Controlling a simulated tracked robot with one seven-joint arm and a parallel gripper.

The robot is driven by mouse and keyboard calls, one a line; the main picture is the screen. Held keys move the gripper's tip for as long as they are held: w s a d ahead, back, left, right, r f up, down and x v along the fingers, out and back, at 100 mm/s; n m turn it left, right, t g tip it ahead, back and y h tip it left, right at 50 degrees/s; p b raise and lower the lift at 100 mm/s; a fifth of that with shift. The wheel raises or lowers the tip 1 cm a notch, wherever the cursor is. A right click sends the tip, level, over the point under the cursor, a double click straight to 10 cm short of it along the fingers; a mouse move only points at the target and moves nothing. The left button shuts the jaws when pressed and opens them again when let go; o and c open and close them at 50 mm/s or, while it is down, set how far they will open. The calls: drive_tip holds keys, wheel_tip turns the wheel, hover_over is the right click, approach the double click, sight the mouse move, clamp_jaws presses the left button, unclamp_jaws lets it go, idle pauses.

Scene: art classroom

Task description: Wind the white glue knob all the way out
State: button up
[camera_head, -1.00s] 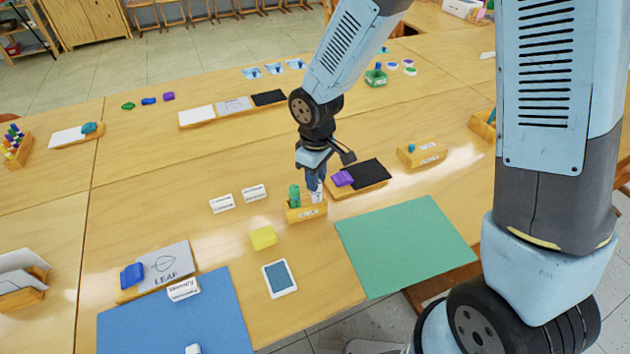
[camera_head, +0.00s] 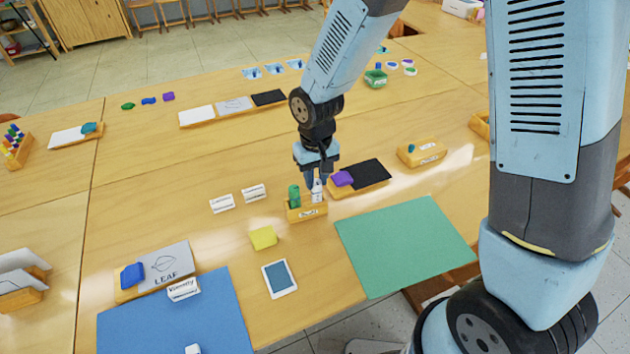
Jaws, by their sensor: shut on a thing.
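The white glue knob (camera_head: 317,186) stands in a small wooden holder (camera_head: 307,213) near the middle of the table, to the right of a green upright piece (camera_head: 294,196). My gripper (camera_head: 316,180) points down over the holder and is shut on the white glue knob. The fingers cover the top of the knob, so how far out it is wound cannot be told. The holder has a white label on its front, too small to read.
A purple block (camera_head: 342,178) and a black panel (camera_head: 368,172) sit close to the right of my gripper. A yellow block (camera_head: 263,238), a tablet-like card (camera_head: 280,279) and a green mat (camera_head: 404,246) lie in front. Two white label cards (camera_head: 222,203) stand to the left.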

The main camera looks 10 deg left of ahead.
drive_tip(key=m, duration=0.4)
drive_tip(key=shift+m, duration=0.3)
drive_tip(key=o, duration=1.5)
drive_tip(key=n, duration=0.5)
drive_tip(key=shift+n, duration=0.3)
drive_tip(key=n, duration=0.6)
drive_tip(key=shift+c, duration=0.3)
drive_tip(key=c, duration=1.4)
